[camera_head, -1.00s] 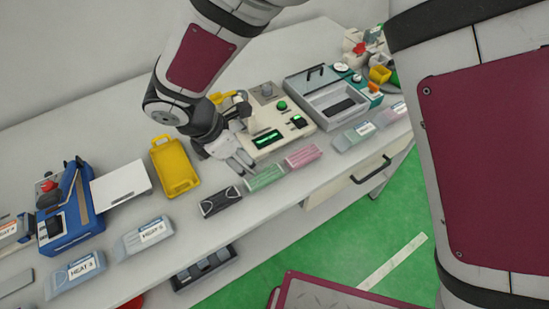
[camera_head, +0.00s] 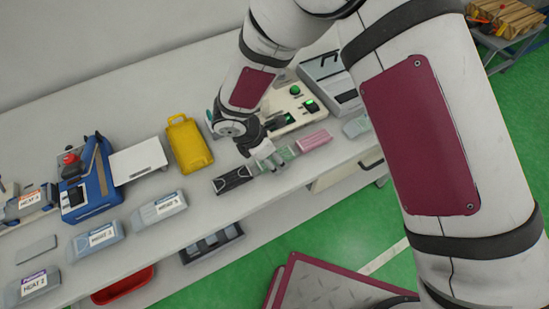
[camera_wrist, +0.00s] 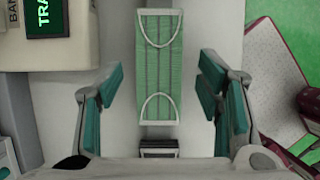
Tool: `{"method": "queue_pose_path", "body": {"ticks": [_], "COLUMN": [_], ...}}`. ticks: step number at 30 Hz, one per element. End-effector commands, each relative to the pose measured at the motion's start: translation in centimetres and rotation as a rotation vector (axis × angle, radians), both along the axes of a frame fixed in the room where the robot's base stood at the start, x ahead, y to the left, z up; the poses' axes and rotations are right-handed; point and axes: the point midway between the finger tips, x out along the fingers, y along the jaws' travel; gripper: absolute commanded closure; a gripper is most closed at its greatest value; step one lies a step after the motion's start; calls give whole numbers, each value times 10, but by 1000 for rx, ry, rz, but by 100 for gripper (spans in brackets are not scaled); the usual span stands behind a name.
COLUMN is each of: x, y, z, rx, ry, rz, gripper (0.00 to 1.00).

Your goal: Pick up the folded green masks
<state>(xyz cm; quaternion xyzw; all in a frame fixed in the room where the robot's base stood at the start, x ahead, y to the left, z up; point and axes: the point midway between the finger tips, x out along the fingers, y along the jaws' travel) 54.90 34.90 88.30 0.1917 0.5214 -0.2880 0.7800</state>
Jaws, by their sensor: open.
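The folded green masks (camera_wrist: 158,70) lie on the worktop as a flat pleated stack with white ear loops, in the middle of the wrist view. In the head view the green masks (camera_head: 289,152) are partly hidden behind my gripper. My gripper (camera_wrist: 158,100) is open, with one teal-padded finger on each side of the masks' line and clear space between each finger and the stack. In the head view my gripper (camera_head: 270,163) is low over the masks, pointing down. I cannot tell its exact height above them.
Folded black masks (camera_head: 233,179) lie just left of the green ones, pink masks (camera_head: 314,140) just right. A cream machine (camera_head: 290,112) with a lit display stands behind. The worktop's front edge is close.

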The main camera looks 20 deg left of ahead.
Motion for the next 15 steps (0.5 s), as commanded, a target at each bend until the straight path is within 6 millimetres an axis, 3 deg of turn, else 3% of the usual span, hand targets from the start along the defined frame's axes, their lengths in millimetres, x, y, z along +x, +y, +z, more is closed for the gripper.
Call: {"method": "queue_pose_path", "body": {"ticks": [7, 12, 15], "x": [1, 1, 1], "y": [0, 0, 0], "z": [-1, -1, -1], "rx": [1, 1, 1], "ry": [-1, -1, -1], "rz": [-1, 0, 0], "gripper": [42, 79, 79]}}
